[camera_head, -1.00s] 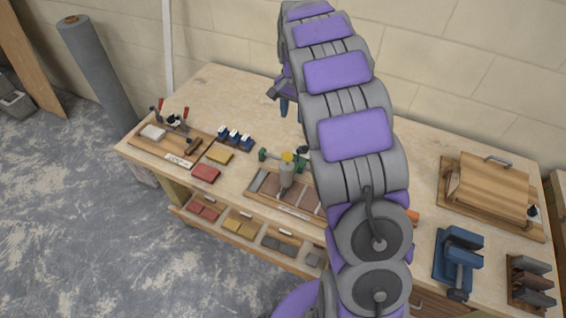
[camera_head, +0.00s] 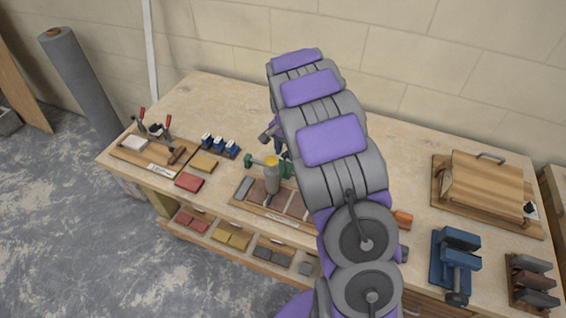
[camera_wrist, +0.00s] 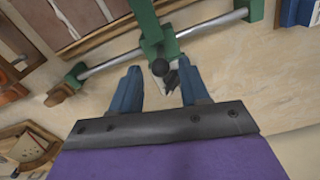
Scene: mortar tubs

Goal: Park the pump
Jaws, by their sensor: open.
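No thing in view is plainly marked as the pump. In the wrist view, a green block with a black knob (camera_wrist: 152,45) sits on a metal rod (camera_wrist: 205,27) with green ends. My gripper (camera_wrist: 158,72) is open, its two blue fingers apart on either side of the knob and the lower end of the green block. I cannot tell whether they touch it. In the head view my arm hides most of my gripper.
A board with red-handled clamps (camera_head: 151,152), blue blocks (camera_head: 218,146) and sanding pads (camera_head: 189,182) lie left. A wooden press-like board (camera_head: 487,185), a blue vise (camera_head: 456,262) and a dark rack (camera_head: 531,280) stand right. The bench's back left is clear.

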